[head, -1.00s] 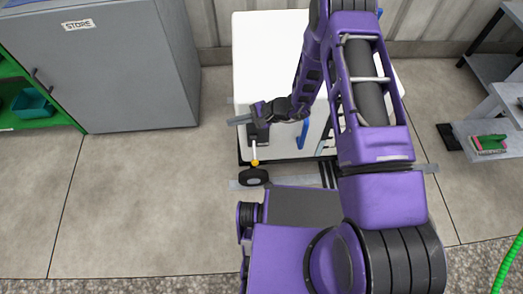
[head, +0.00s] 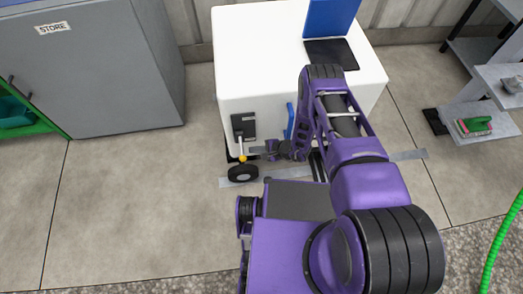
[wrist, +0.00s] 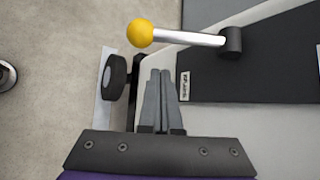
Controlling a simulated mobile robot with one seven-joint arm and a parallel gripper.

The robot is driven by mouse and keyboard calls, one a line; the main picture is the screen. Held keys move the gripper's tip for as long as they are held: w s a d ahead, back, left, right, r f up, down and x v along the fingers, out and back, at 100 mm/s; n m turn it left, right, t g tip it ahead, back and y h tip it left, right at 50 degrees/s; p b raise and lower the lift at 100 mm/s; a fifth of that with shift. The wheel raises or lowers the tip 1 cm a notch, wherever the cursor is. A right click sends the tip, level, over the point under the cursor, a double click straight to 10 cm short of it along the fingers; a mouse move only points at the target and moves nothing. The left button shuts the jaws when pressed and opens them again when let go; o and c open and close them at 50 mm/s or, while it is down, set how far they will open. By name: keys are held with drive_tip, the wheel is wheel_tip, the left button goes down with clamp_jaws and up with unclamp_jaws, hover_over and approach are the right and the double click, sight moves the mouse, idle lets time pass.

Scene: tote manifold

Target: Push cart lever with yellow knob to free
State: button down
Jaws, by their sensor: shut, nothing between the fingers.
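The white cart (head: 260,60) stands ahead of me, with a dark plate (head: 243,126) on its near face. The lever's yellow knob (head: 242,158) hangs at the low end of its rod in the head view. In the wrist view the yellow knob (wrist: 140,32) is at the end of a silver rod (wrist: 190,38) that runs to a dark pivot (wrist: 232,40). My gripper (head: 256,151) is shut and empty, just right of the knob. In the wrist view its fingertips (wrist: 160,75) point toward the rod with a visible gap. A small label (wrist: 185,86) on the plate is unreadable.
A black caster wheel (head: 243,173) sits below the knob. A blue handle (head: 290,120) is on the cart's face, close to my arm. A grey STORE cabinet (head: 100,80) stands left and a grey shelf unit (head: 480,110) right. Open floor lies between cabinet and cart.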

sight(241, 148)
drive_tip(key=shift+s+a+r+b, duration=0.1)
drive_tip(key=shift+s+a+r, duration=0.15)
drive_tip(key=shift+a, duration=0.2)
drive_tip(key=shift+s+a+r+b, duration=0.1)
drive_tip(key=shift+s+a, duration=0.1)
drive_tip(key=shift+a, duration=0.3)
drive_tip(key=shift+s+a+r+b, duration=0.1)
drive_tip(key=shift+s+a+r, duration=0.15)
drive_tip(key=shift+a, duration=0.2)
